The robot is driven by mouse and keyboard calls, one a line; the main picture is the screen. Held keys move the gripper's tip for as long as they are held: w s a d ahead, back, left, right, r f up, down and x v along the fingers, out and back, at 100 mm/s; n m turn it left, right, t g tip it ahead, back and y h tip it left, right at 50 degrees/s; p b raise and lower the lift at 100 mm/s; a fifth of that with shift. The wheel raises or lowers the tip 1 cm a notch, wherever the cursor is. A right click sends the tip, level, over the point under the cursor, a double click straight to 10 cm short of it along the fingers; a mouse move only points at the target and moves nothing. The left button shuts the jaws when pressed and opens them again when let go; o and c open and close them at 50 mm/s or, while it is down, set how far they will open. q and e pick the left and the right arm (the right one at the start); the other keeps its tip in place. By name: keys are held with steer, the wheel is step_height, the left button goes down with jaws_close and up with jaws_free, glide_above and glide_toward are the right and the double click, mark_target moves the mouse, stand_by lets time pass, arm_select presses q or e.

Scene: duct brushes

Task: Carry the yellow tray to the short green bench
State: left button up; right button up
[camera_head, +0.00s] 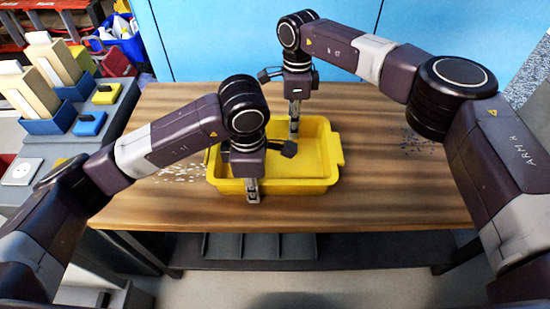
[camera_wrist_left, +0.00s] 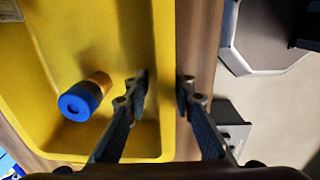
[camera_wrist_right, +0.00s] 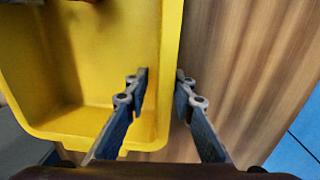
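The yellow tray (camera_head: 315,150) stands on a wooden table (camera_head: 370,195). My left gripper (camera_head: 253,195) is at the tray's near wall. My right gripper (camera_head: 293,135) is at the far wall. A blue-ended cylinder with a brown-orange body (camera_wrist_left: 80,102) lies inside the tray. No green bench is in view.
A grey stand on the left holds blue bins with beige blocks (camera_head: 50,75), a blue box (camera_head: 90,123) and a yellow box (camera_head: 106,93). A blue wall (camera_head: 210,40) stands behind the table. Pale bits (camera_head: 178,176) and dark bits (camera_head: 415,140) lie on the tabletop.

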arm_select(q)
jaws_close()
arm_select(e)
jaws_close()
arm_select(q)
steer(key=shift+r, duration=0.2)
arm_select(e)
steer(key=shift+r, duration=0.2)
